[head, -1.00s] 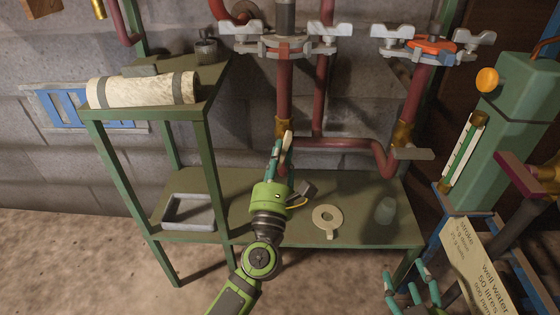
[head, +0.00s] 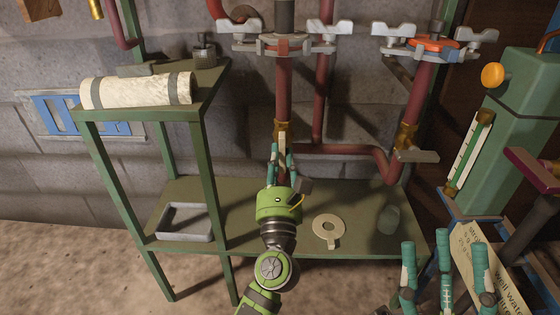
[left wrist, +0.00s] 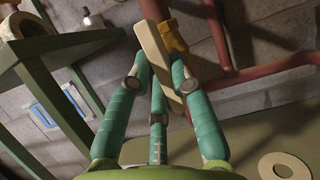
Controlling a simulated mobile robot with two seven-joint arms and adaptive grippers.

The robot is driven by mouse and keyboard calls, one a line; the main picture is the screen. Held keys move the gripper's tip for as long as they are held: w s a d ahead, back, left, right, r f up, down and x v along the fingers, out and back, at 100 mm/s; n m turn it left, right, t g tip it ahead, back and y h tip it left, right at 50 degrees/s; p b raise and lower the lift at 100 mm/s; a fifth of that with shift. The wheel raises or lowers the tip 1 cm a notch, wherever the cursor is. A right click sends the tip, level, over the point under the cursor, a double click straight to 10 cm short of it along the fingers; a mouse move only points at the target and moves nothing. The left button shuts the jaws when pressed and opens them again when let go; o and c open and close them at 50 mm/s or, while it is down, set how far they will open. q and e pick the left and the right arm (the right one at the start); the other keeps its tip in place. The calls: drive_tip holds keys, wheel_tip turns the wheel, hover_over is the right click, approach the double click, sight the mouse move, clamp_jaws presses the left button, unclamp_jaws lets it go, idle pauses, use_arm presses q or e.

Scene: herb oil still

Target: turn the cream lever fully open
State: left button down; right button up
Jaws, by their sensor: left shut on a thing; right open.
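The cream lever (head: 282,139) sits on a brass valve (head: 276,127) low on the red vertical pipe. In the left wrist view the lever (left wrist: 157,58) runs diagonally between the teal fingers, beside the brass fitting (left wrist: 173,37). My left gripper (head: 281,157) is shut on the lever, with a finger on either side; the fingers hide its lower part. My right gripper (head: 445,258) is open and empty at the lower right, its fingers pointing up.
A second brass valve with a grey lever (head: 416,156) is to the right. The green shelf (head: 290,210) below carries a cream ring (head: 328,228), a cup (head: 388,218) and a grey tray (head: 185,222). A cloth roll (head: 135,90) lies upper left. A green tank (head: 520,130) and label board stand right.

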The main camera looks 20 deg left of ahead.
idle(0.3)
use_arm(q)
drive_tip(key=c, duration=1.1)
unclamp_jaws()
drive_tip(key=shift+s, duration=0.1)
drive_tip(key=v, duration=1.2)
